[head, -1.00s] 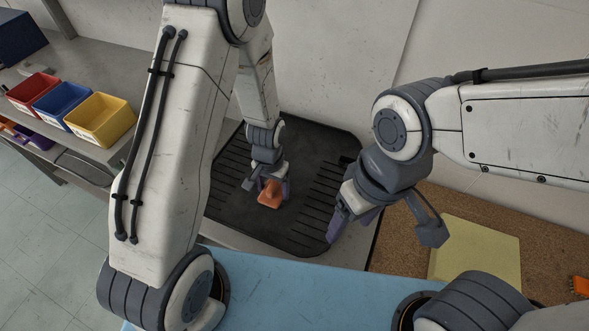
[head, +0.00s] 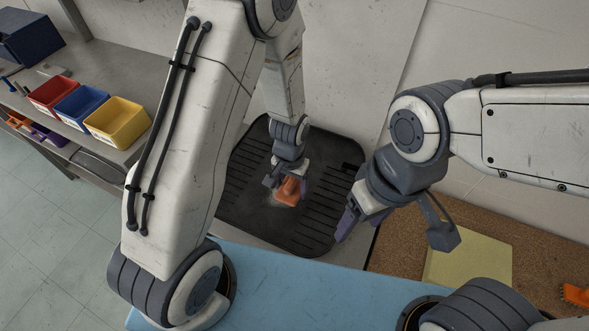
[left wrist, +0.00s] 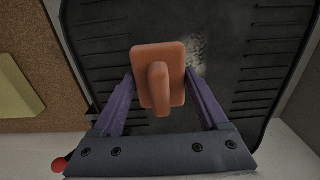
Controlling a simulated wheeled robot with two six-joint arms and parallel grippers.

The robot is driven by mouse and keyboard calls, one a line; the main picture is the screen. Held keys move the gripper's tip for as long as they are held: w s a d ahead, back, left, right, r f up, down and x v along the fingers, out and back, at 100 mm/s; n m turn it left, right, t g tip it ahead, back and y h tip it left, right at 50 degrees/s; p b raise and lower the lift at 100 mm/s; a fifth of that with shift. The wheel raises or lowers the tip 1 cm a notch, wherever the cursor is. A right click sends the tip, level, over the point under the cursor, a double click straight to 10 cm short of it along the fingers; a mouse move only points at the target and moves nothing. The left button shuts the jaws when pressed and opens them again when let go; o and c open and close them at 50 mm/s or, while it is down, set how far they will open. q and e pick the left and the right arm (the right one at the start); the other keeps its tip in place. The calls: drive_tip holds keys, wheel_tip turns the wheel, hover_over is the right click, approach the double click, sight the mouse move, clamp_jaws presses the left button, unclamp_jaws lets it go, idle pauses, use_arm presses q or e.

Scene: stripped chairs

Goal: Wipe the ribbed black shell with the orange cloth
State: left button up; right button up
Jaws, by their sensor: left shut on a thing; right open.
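The ribbed black shell (head: 325,200) lies flat beyond the blue surface, with ribs along both sides. It fills much of the left wrist view (left wrist: 265,75). My left gripper (head: 288,180) is over the middle of the shell, shut on the orange cloth (head: 287,195), which looks like a pad with a raised grip. In the left wrist view the cloth (left wrist: 175,63) sits between the purple fingers. A pale smudge (left wrist: 198,52) shows on the shell beside it. I cannot tell whether the cloth touches the shell. My right gripper (head: 347,222) is open and empty near the shell's right edge.
Red (head: 52,95), blue (head: 80,107) and yellow (head: 118,122) bins stand on a shelf at the left. A yellow pad (head: 470,262) lies on a brown board at the right. An orange brush-like thing (head: 575,295) is at the far right. A wall rises behind the shell.

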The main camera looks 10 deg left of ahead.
use_arm(q)
drive_tip(key=shift+r+p, duration=0.7)
drive_tip(key=shift+r, duration=0.45)
